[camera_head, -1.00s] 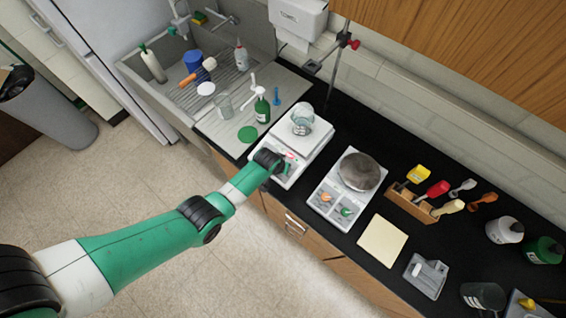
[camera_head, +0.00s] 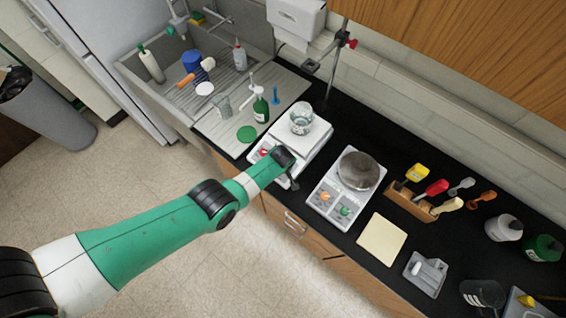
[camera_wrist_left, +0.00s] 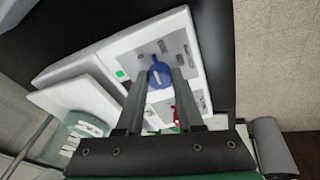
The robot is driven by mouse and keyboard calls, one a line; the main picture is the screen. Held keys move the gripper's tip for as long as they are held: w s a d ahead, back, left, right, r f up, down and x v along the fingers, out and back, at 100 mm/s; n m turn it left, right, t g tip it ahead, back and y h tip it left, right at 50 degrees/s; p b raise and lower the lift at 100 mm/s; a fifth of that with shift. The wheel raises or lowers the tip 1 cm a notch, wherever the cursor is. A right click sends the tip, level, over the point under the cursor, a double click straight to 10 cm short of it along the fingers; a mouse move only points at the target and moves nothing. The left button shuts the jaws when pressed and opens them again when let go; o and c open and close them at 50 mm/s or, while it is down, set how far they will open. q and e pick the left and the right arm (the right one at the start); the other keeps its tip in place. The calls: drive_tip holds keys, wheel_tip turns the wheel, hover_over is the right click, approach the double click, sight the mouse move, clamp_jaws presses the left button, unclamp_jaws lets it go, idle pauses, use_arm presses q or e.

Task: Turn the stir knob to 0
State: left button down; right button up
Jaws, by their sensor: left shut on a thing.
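A white hot plate stirrer (camera_head: 312,143) stands on the black counter, with a glass beaker (camera_head: 301,119) on its top plate. Its front panel has a red knob (camera_head: 264,152) at left and a blue knob (camera_wrist_left: 160,75). The blue knob is hidden by my arm in the head view. My left gripper (camera_head: 293,183) is over the right part of this panel. In the left wrist view my left gripper (camera_wrist_left: 161,76) has its two fingers shut on the blue knob, one on each side. The red knob (camera_wrist_left: 177,114) shows beyond the right finger. I cannot read the dial marks. My right gripper is not in view.
A green bottle (camera_head: 261,108) stands by the sink at left. A wooden rack (camera_head: 408,203) with coloured tools is further right.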

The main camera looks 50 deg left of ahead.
use_arm(q)
drive_tip(key=n+b, duration=0.1)
drive_tip(key=n, duration=0.3)
drive_tip(key=shift+f+g, duration=0.15)
drive_tip(key=shift+g, duration=0.25)
drive_tip(key=shift+n+b, duration=0.45)
drive_tip(key=shift+n, duration=0.85)
drive_tip(key=shift+w, duration=0.1)
drive_tip(key=c, duration=0.5)
unclamp_jaws()
drive_tip(key=shift+c, duration=0.2)
drive_tip(key=shift+r, duration=0.2)
